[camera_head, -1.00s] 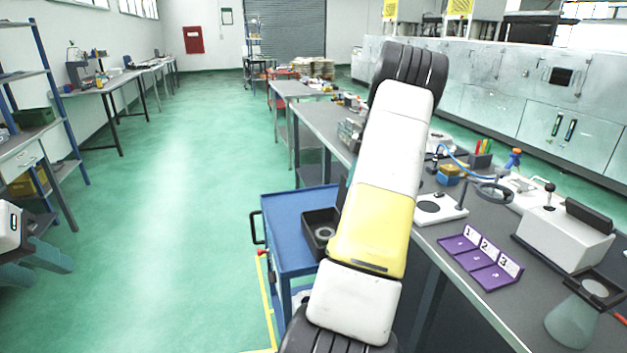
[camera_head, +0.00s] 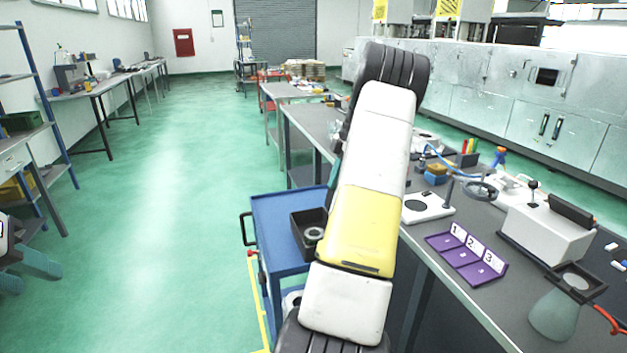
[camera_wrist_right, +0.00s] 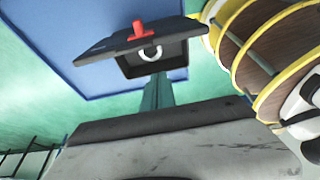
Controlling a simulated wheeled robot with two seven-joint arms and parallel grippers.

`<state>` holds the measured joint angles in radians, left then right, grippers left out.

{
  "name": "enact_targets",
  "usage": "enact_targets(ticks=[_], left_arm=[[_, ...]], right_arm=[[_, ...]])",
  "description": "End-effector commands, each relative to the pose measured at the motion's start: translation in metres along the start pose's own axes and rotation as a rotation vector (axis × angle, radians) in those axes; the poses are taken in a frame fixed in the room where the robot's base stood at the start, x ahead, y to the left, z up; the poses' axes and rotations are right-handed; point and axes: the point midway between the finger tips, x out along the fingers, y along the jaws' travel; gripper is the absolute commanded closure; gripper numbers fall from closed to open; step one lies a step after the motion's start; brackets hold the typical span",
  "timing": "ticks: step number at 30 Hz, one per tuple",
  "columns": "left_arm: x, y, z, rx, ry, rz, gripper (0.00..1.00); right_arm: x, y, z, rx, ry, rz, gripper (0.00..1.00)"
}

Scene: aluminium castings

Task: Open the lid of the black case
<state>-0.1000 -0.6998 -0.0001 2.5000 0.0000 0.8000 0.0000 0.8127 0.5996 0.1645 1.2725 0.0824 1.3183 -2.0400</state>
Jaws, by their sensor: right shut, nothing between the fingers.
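The black case (camera_head: 304,240) sits on the blue cart in the head view, with a grey ring (camera_head: 314,234) visible inside. In the right wrist view the lid (camera_wrist_right: 110,44), with a red latch (camera_wrist_right: 140,32), is raised at a tilt over the case (camera_wrist_right: 178,72); the ring (camera_wrist_right: 150,53) shows beneath it. My right gripper (camera_wrist_right: 156,82) is shut and empty, its teal fingertips at the case's near side; I cannot tell whether they touch it. My own arm hides most of it in the head view. My left gripper (camera_head: 35,276) is at the left edge, fingers apart and empty.
The blue cart (camera_head: 282,208) stands beside the long grey workbench (camera_head: 420,250). A purple numbered tray (camera_head: 468,262), a white device (camera_head: 545,232) and a flask (camera_head: 556,318) are on the bench.

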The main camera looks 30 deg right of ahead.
Motion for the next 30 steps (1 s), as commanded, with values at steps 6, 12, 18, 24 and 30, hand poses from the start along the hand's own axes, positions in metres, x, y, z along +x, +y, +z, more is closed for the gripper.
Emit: enact_targets(ticks=[6,12,18,24,30], left_arm=[[0.0,0.0,0.0,0.0,0.0,0.0,0.64],[0.0,0.0,0.0,0.0,0.0,0.0,0.64],[0.0,0.0,0.0,0.0,0.0,0.0,0.64],[0.0,0.0,0.0,0.0,0.0,0.0,0.64],[0.0,0.0,0.0,0.0,0.0,0.0,0.64]], right_arm=[[-0.036,0.007,-0.009,0.0,-0.002,0.005,1.0],[-0.075,0.006,-0.001,0.0,-0.002,0.003,1.0],[-0.093,0.006,0.002,-0.001,-0.001,0.001,1.0],[-0.096,0.006,0.001,0.0,0.0,-0.001,1.0],[-0.107,0.004,-0.049,0.072,-0.039,0.02,1.0]])
